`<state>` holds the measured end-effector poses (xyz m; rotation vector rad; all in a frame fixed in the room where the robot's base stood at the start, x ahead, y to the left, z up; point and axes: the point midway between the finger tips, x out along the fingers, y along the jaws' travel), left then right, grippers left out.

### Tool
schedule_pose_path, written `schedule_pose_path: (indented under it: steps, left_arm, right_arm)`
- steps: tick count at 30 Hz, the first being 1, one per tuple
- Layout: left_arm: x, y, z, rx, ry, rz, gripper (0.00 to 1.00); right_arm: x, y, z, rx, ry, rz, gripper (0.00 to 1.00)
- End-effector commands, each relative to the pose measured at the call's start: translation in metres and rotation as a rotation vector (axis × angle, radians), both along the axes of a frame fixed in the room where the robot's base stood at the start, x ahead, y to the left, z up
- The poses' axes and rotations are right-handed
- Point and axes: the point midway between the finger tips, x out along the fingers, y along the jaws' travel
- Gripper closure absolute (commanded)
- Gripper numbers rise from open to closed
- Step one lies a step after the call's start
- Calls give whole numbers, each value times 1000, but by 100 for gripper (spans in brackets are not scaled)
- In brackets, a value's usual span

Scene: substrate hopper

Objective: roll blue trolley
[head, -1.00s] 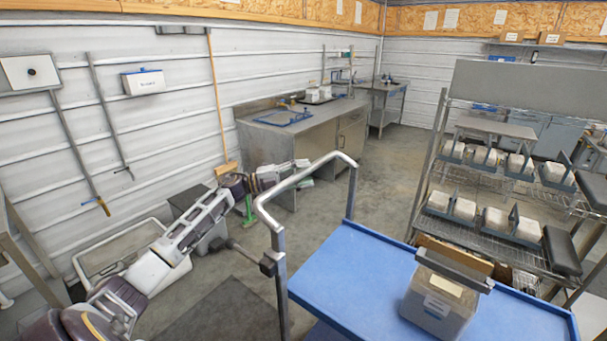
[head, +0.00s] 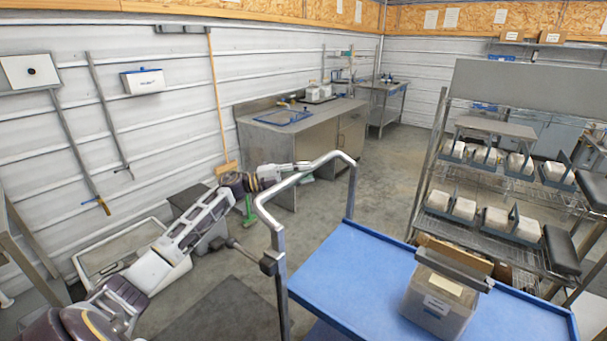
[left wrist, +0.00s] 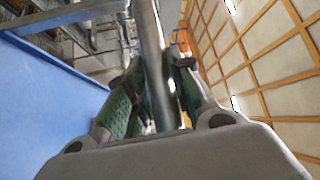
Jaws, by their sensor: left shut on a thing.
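The blue trolley (head: 365,275) stands at the lower right, with a flat blue top and a bent grey metal push handle (head: 262,208) on its left end. My left arm reaches in from the left, and my left gripper (head: 303,170) is at the upper rail of the handle. In the left wrist view, the green-padded fingers of my left gripper (left wrist: 158,95) are closed around the metal handle bar (left wrist: 153,45). The blue trolley top (left wrist: 60,100) fills the left of that view. My right gripper is not in view.
A clear lidded bin (head: 437,300) sits on the trolley top. A wire shelf rack (head: 480,240) with several white blocks stands close on the right. A steel bench (head: 315,140) is by the back wall. Open concrete floor (head: 385,190) lies beyond the trolley.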

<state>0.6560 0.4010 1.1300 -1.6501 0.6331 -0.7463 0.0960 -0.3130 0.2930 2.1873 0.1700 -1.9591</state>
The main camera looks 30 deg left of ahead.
Motion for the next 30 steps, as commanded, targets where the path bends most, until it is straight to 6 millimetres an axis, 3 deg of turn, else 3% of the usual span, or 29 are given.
schedule_pose_path:
  steps: [11, 20, 30]
  left_arm:
    - [-3, -26, 0, -1, 3, -6, 100]
    - [-7, -75, 1, 0, 4, -9, 100]
    - [-13, -139, 1, -1, 4, -9, 100]
  right_arm:
    - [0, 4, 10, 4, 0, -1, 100]
    - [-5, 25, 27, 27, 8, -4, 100]
    - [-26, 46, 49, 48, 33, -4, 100]
